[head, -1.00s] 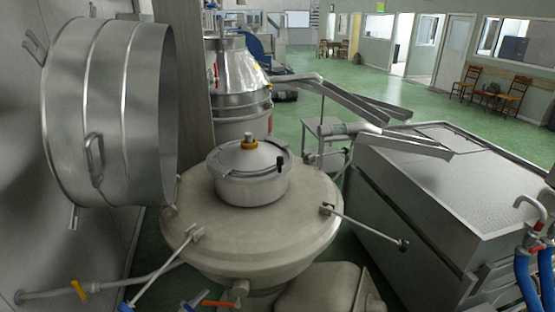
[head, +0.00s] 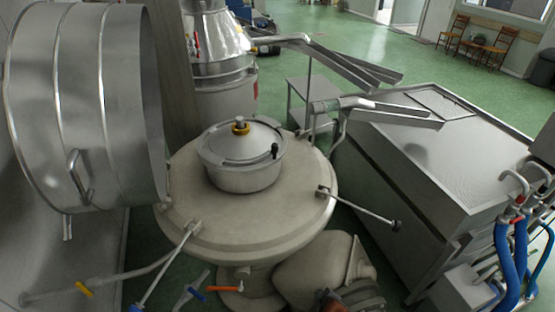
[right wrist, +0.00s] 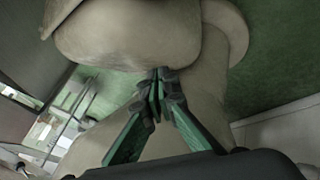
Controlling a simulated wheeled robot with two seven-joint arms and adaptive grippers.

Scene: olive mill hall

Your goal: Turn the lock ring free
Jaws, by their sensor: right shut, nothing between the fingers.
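A small black handle (head: 274,150) stands at the lid's right side. The drum sits on a wide, pale round machine body (head: 230,220). My right gripper (right wrist: 162,80) is shut and empty in the right wrist view, below the ring's level as far as I can tell. It points at a beige rounded housing (right wrist: 130,35). The ring is not in that view. My left gripper is not in view.
A large steel cylinder (head: 85,110) with a side handle stands at the left. Metal chutes (head: 385,108) and a steel tank (head: 430,165) are at the right. Thin rods with clamps (head: 355,205) stick out around the body. Blue hoses (head: 510,265) hang at the lower right.

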